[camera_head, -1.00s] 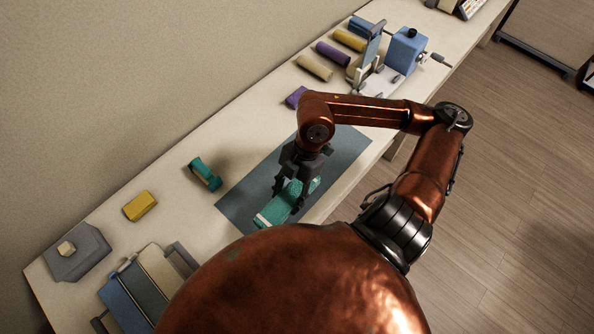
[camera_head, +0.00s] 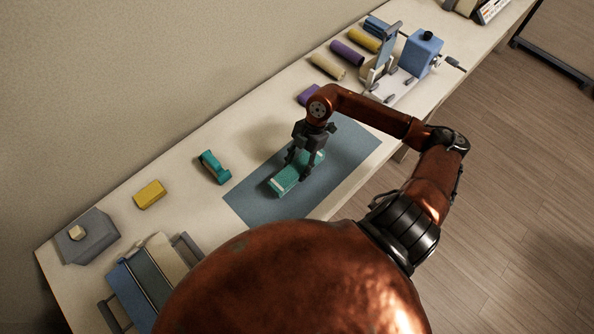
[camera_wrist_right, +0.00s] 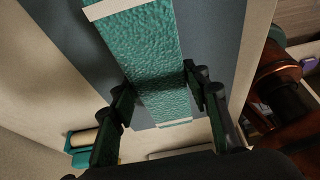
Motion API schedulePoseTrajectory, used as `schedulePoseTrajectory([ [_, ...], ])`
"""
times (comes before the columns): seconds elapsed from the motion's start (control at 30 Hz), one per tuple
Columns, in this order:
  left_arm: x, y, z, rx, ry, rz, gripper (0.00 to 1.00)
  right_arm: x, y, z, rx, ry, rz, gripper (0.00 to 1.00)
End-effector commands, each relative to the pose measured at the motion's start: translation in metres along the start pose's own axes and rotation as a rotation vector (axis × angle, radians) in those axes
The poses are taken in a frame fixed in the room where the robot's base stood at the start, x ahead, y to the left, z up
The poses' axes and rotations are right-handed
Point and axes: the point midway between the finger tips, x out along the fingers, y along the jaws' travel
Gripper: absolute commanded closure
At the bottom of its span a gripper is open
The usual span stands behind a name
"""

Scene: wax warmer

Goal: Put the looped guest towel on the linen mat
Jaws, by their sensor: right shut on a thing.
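The looped guest towel is a long teal textured strip (camera_head: 284,184) with pale bands near its ends. It lies over the blue-grey linen mat (camera_head: 250,209), within the mat's outline in the head view. My right gripper (camera_head: 303,172) reaches down from above and is shut on the towel, with fingers on both of its long sides. In the right wrist view the gripper's fingers (camera_wrist_right: 160,95) flank the towel (camera_wrist_right: 142,48), with the mat (camera_wrist_right: 215,30) beneath. Whether the towel touches the mat is hard to tell. My left gripper is not in view.
A teal tape-dispenser-like item (camera_head: 213,167) and a yellow block (camera_head: 149,194) lie left of the mat. A grey box (camera_head: 88,240) stands at the far left. Several coloured rolls (camera_head: 346,53) and a blue machine (camera_head: 419,52) are at the back right. A purple item (camera_head: 308,94) lies behind my arm.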

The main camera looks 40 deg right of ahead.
Motion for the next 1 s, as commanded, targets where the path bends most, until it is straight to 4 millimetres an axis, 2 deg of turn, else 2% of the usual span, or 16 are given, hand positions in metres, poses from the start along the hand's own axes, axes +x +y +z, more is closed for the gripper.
schedulePoseTrajectory([
  [0.2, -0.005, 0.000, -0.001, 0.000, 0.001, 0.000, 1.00, 0.026, -0.001, 0.009, 0.000, 0.002, -0.001, 0.84],
  [0.4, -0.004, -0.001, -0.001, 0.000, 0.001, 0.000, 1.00, 0.028, -0.001, 0.011, 0.000, 0.000, 0.000, 0.84],
  [0.43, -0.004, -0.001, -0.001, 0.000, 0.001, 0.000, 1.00, 0.028, -0.001, 0.011, 0.000, -0.001, -0.001, 0.55],
  [0.67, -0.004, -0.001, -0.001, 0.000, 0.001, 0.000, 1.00, 0.028, -0.001, 0.011, 0.000, 0.000, -0.001, 0.40],
  [1.0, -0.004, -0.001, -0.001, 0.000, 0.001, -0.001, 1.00, 0.023, -0.001, 0.011, -0.001, -0.002, 0.000, 0.40],
])
